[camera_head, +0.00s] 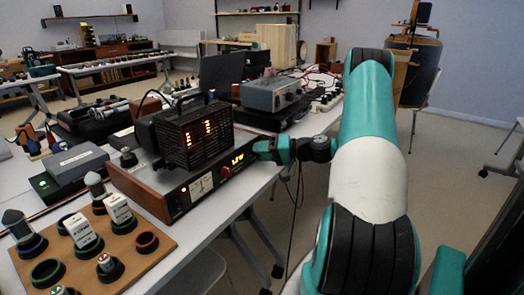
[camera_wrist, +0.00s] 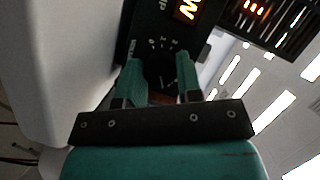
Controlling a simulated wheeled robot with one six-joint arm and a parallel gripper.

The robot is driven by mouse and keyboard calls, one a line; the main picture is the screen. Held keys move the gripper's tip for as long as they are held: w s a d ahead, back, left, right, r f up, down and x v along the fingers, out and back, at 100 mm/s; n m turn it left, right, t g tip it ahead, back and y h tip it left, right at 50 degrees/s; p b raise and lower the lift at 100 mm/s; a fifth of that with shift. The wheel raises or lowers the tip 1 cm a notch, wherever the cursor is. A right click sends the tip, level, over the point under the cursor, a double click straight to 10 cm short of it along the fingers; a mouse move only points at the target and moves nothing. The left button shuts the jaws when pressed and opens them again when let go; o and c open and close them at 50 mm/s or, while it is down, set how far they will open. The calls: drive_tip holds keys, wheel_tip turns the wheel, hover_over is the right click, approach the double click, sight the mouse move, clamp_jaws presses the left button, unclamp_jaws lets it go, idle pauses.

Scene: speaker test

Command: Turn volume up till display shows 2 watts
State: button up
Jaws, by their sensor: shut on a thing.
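The amplifier (camera_head: 178,200) is a dark box with wooden sides on the table. Its orange display (camera_head: 238,158) glows at the right of the front panel; I cannot read its value in the head view. In the wrist view only an orange W of the display (camera_wrist: 187,9) shows clearly at the top edge. My gripper (camera_head: 260,149) is at the right end of the front panel. In the wrist view its two green fingers are shut on a dark round volume knob (camera_wrist: 159,72), one on each side. White dial marks show just above the knob.
A wooden board (camera_head: 150,255) with several ring-held pieces lies in front. A grey instrument (camera_head: 272,94) stands behind. The floor right of the table is open.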

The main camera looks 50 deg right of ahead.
drive_tip(key=shift+d, duration=0.1)
idle(0.3)
drive_tip(key=o, duration=0.9)
drive_tip(key=shift+o, duration=0.2)
drive_tip(key=p+v, duration=0.6)
drive_tip(key=v, duration=1.1)
drive_tip(key=shift+s, duration=0.2)
drive_tip(key=shift+d, duration=0.1)
